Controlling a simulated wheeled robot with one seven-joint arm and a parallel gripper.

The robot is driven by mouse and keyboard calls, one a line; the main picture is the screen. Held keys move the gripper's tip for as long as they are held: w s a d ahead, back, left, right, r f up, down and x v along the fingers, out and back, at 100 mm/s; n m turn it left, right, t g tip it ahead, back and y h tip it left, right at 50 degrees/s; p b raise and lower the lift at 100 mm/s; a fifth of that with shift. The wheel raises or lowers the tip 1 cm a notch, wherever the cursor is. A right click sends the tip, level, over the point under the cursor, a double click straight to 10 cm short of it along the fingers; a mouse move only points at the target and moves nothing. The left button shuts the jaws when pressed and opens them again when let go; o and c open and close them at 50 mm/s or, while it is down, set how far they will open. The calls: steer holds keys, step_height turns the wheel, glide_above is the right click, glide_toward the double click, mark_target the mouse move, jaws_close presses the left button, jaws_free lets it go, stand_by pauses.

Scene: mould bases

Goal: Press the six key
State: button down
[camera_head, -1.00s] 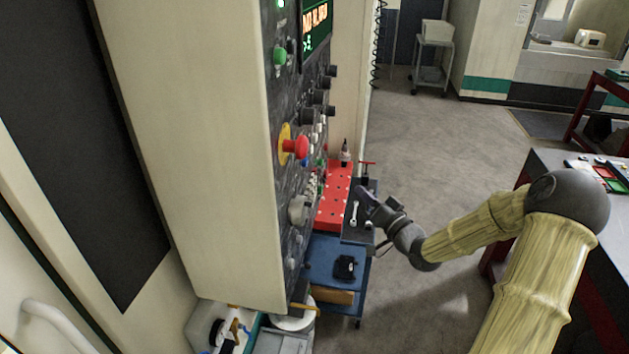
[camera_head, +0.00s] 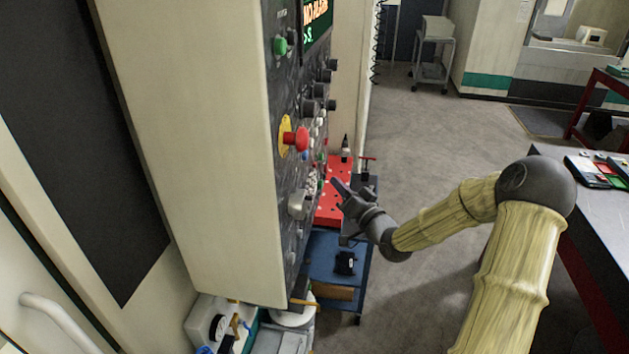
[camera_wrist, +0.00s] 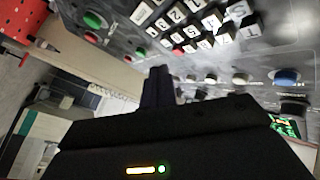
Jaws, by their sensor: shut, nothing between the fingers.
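The keypad (camera_wrist: 205,32) is a block of small white keys with dark digits on the dark control panel, at the top of the wrist view. The digits look tilted and small, and I cannot tell for sure which key is the six. In the head view the keypad (camera_head: 312,184) is seen edge-on among the panel's controls. My gripper (camera_head: 336,184) is shut and empty, just right of the panel and apart from it, pointing towards the keypad. In the wrist view its dark fingertips (camera_wrist: 159,76) show below the keys.
A red emergency knob (camera_head: 300,139) and a grey dial (camera_head: 298,205) stick out from the panel near the keypad. Green, red and blue buttons surround the keys in the wrist view. A blue cart (camera_head: 325,262) stands below.

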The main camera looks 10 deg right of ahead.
steer(key=shift+w+a, duration=0.2)
steer(key=shift+a, duration=0.4)
steer(key=shift+w+a, duration=0.2)
steer(key=shift+a, duration=0.35)
steer(key=shift+a+b, duration=0.1)
steer(key=shift+b, duration=0.2)
stand_by(0.9)
steer(key=shift+w+a, duration=0.15)
steer(key=shift+a, duration=0.15)
steer(key=shift+w+a, duration=0.1)
steer(key=shift+a, duration=0.25)
stand_by(0.8)
steer(key=shift+d, duration=0.1)
steer(key=shift+s+d, duration=0.25)
steer(key=shift+d, duration=0.4)
steer(key=shift+s+d, duration=0.25)
steer(key=shift+d, duration=0.55)
steer(key=shift+s+d, duration=0.3)
steer(key=shift+d, duration=0.5)
steer(key=shift+s+d, duration=0.25)
steer(key=shift+d, duration=0.55)
stand_by(0.7)
